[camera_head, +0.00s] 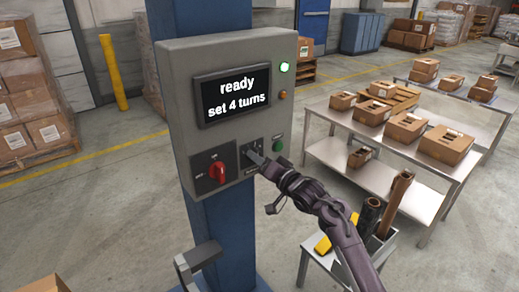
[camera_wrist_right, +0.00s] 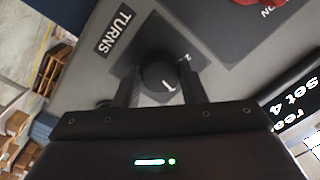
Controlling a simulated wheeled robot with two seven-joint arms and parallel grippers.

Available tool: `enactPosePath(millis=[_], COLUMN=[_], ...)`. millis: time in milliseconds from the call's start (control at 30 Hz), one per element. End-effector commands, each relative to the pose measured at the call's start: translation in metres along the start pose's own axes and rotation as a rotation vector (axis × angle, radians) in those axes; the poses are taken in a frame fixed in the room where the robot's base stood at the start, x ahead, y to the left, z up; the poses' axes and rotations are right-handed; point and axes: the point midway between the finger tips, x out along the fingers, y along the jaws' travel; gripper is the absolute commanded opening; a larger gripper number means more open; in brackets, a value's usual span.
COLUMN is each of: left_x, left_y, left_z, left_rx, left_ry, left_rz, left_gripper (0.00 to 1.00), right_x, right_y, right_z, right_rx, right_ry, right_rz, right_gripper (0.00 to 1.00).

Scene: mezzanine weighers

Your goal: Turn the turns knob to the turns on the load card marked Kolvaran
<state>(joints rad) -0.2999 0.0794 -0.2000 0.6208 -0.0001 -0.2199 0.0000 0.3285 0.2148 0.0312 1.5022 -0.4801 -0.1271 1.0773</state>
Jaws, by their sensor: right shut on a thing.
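A grey control box (camera_head: 235,105) is fixed to a blue post, and its screen (camera_head: 236,95) reads "ready set 4 turns". The black turns knob (camera_wrist_right: 160,70) sits on a dark plate beside the "TURNS" label (camera_wrist_right: 117,30) in the right wrist view. No load card with the name Kolvaran can be made out. My left gripper is not in view.
A red switch (camera_head: 217,172) sits left of the knob. A green button (camera_head: 278,145), an amber lamp (camera_head: 283,95) and a lit green lamp (camera_head: 284,67) are on the box's right side. A table (camera_head: 440,176) with cartons stands at right. Open floor lies at left.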

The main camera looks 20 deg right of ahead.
Motion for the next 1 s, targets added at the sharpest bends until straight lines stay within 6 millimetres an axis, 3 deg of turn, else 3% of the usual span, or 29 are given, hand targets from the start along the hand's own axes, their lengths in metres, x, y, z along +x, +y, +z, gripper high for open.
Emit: enactPosePath(millis=[33, 500, 1000], left_x=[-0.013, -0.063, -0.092], left_y=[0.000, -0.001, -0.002], left_z=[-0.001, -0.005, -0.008], left_rx=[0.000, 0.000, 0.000], left_ry=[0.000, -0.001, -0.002], left_rz=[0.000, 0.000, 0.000], left_gripper=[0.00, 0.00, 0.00], right_x=[0.000, 0.000, 0.000], right_y=[-0.005, -0.004, -0.002], right_z=[-0.004, -0.003, -0.001], right_rx=[0.048, 0.490, 0.809], right_ry=[0.003, 0.025, 0.041], right_rz=[0.000, -0.005, -0.010], right_gripper=[0.14, 0.14, 0.14])
